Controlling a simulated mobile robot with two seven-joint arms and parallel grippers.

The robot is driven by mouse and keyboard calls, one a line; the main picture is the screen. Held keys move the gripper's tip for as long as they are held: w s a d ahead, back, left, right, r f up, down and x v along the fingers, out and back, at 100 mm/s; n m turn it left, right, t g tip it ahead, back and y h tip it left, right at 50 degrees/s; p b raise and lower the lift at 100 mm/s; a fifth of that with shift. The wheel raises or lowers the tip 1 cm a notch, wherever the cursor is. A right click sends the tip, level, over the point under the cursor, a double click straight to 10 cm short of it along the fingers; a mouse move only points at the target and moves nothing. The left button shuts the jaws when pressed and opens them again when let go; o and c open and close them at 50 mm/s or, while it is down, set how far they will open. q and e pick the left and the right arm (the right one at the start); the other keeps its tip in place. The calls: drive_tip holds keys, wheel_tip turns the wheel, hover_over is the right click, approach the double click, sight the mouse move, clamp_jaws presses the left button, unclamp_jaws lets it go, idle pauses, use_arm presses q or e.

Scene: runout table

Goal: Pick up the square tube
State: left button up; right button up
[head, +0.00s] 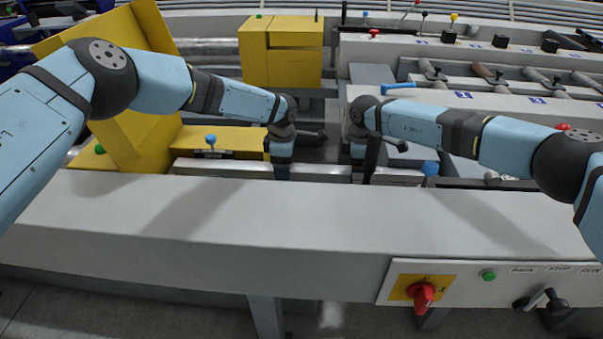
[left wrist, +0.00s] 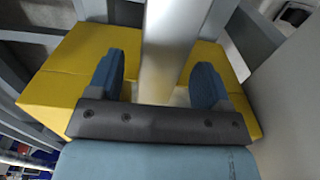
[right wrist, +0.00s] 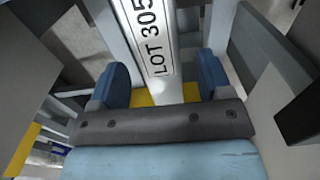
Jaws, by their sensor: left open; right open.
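The square tube (head: 320,172) is a pale grey bar lying roughly left to right behind the front rail in the head view. In the left wrist view the tube (left wrist: 170,50) runs between the two blue fingers of my left gripper (left wrist: 160,85), which is open. In the right wrist view the tube (right wrist: 150,45) carries a "LOT 305" label and lies between the fingers of my right gripper (right wrist: 158,85), also open. In the head view my left gripper (head: 281,155) and right gripper (head: 360,155) are over the tube, their fingertips partly hidden.
A yellow block (head: 240,140) lies behind the tube's left part, and a taller yellow housing (head: 282,55) stands farther back. The wide grey front rail (head: 200,215) is clear on top. A control panel (head: 480,283) with a red switch is at front right.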

use_arm(q)
drive_tip(key=shift+f, duration=0.85)
use_arm(e)
drive_tip(key=shift+f, duration=0.85)
use_arm(q)
clamp_jaws()
use_arm(e)
clamp_jaws()
